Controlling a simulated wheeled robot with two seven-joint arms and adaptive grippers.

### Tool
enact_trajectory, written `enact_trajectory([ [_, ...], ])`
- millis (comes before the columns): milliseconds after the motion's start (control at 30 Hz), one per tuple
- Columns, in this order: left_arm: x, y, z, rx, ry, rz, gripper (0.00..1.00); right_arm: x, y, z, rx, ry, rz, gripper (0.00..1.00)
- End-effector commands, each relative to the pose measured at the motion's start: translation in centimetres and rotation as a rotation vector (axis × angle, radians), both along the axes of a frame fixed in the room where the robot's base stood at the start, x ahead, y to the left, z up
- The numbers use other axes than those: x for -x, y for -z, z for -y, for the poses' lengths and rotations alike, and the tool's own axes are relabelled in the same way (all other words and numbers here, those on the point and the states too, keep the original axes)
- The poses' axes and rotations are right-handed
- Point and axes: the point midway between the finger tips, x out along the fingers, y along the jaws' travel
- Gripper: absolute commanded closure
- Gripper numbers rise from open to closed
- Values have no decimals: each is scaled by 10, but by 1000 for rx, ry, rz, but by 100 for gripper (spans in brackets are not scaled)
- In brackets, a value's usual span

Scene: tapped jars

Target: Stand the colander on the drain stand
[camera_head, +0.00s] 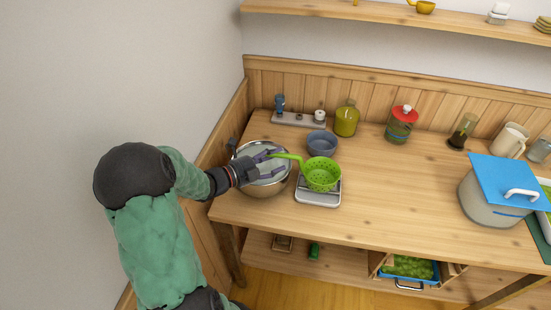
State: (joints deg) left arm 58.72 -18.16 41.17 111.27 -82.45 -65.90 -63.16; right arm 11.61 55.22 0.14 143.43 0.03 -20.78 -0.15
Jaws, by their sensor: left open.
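The green colander (322,176) sits upright on a low silver-grey stand (318,199) at the left front of the table. Its green handle (293,158) reaches left toward my left gripper. My left gripper (272,163) is open, with its purple fingers close to the handle's end. I cannot tell whether they touch it. The gripper is over a metal pot (266,187), whose inside it partly hides. My right gripper is not in view.
A blue-grey bowl (322,144) stands just behind the colander. A yellow-green jar (346,120) and a red-lidded jar (401,124) stand farther back. A large pot with a blue cover (505,184) is at the right. The table's middle is clear.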

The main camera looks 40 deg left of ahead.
Motion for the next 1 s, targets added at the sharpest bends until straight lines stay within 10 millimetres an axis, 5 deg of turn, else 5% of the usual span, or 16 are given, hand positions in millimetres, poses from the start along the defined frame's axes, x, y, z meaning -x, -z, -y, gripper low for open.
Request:
enact_trajectory([
  [1000, 34, -5, -8, 0, -1, 1, 46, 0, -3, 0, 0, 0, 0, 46],
])
